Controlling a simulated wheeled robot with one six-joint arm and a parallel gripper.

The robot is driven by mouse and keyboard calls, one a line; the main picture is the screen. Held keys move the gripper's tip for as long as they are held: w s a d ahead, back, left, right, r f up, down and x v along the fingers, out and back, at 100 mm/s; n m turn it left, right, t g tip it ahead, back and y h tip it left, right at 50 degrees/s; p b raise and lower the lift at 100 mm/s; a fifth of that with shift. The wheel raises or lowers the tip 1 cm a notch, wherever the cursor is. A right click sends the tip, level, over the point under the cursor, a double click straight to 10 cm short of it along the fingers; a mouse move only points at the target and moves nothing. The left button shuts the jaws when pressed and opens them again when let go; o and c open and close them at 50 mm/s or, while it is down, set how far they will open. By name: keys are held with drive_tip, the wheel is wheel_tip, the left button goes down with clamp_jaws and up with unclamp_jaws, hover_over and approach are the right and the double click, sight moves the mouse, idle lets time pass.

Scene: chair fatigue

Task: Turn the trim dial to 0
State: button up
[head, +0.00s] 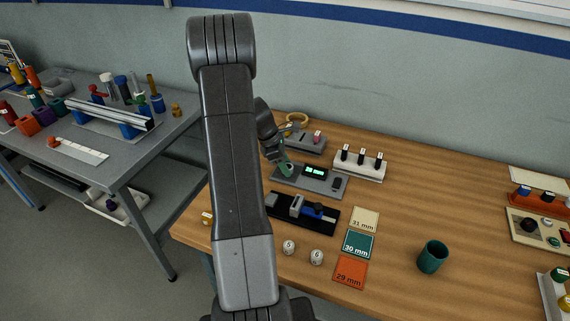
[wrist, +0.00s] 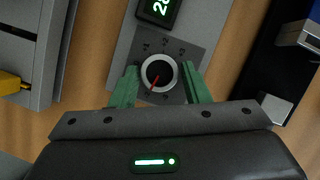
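The trim dial (wrist: 159,72) is a round black knob with a pale rim and a red pointer line, set on a dark square plate with small marks around it. My gripper (wrist: 159,70) is open, with one green finger on each side of the dial and a small gap to each side. In the head view my gripper (head: 285,168) is low over the left end of the grey panel (head: 327,190) and hides the dial.
A green-digit display (wrist: 158,10) is beside the dial, cut off at the top. A black fixture with a blue slider (head: 312,212) is in front of the panel. A white rack (head: 371,170) stands behind right. Labelled mm cards, a green cup (head: 432,257) and two white pieces lie nearby.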

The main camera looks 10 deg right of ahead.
drive_tip(key=c, duration=0.6)
drive_tip(key=shift+o, duration=0.2)
drive_tip(key=shift+m, duration=0.3)
drive_tip(key=m+g+p, duration=0.1)
drive_tip(key=m, duration=0.1)
drive_tip(key=shift+w+m, duration=0.2)
drive_tip(key=shift+m, duration=0.2)
drive_tip(key=m, duration=0.2)
drive_tip(key=m+g+y, duration=0.1)
drive_tip(key=m, duration=0.1)
drive_tip(key=shift+w+d+m+g+y, duration=0.1)
drive_tip(key=shift+d+m+g+y, duration=0.05)
drive_tip(key=shift+m+g+y, duration=0.15)
drive_tip(key=m+y, duration=0.1)
drive_tip(key=m, duration=0.3)
drive_tip(key=shift+d+g+p, duration=0.15)
drive_tip(key=shift+g+p, duration=0.2)
drive_tip(key=shift+g, duration=0.05)
drive_tip(key=shift+w+d+m+y, duration=0.1)
drive_tip(key=shift+m+y, duration=0.7)
drive_tip(key=shift+m, duration=1)
